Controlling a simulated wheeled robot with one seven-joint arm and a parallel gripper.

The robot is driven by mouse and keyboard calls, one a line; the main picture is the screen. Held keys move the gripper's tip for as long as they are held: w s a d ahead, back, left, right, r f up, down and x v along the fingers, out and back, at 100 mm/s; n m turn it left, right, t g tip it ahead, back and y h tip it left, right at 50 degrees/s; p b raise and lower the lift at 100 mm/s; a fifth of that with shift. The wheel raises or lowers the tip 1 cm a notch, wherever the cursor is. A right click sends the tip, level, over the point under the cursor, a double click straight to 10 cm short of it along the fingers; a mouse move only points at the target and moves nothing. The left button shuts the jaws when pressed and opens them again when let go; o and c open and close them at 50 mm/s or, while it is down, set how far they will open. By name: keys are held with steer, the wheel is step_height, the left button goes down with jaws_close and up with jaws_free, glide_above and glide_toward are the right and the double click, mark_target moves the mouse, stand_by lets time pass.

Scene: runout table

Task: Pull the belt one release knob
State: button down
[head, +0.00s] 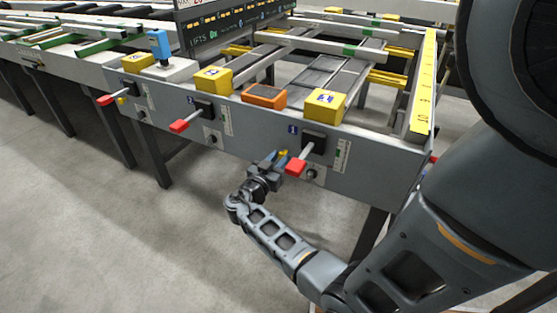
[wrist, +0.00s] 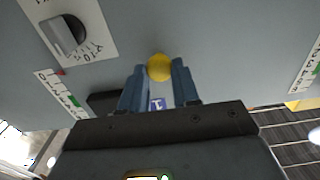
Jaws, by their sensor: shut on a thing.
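The belt one release knob is a round yellow knob (wrist: 159,67) on the grey panel, with a blue "1" label (wrist: 157,104) beside it in the wrist view. My gripper (wrist: 159,80) has its two blue fingers on either side of the knob, shut on it. In the head view my gripper (head: 278,157) is at the front panel, just left of the red-tipped lever (head: 295,166). A bit of the yellow knob (head: 283,153) shows there at the fingertips. How far the knob stands out from the panel is hard to tell.
A black dial (wrist: 66,36) is on the panel near my gripper. Other red-tipped levers (head: 180,126) stick out further left along the panel. Yellow boxes (head: 324,104) and an orange box (head: 264,96) stand on the rail above. The floor in front is clear.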

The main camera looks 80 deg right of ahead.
steer(key=shift+a, duration=0.1)
steer(key=shift+w+a+f+b, duration=0.2)
steer(key=shift+a+b, duration=0.25)
steer(key=shift+b, duration=0.35)
steer(key=shift+w+a+r, duration=0.1)
steer(key=shift+a+r, duration=0.05)
steer(key=shift+a, duration=0.2)
steer(key=c, duration=0.8)
jaws_free()
steer(key=shift+b+v, duration=0.4)
steer(key=shift+v, duration=3.5)
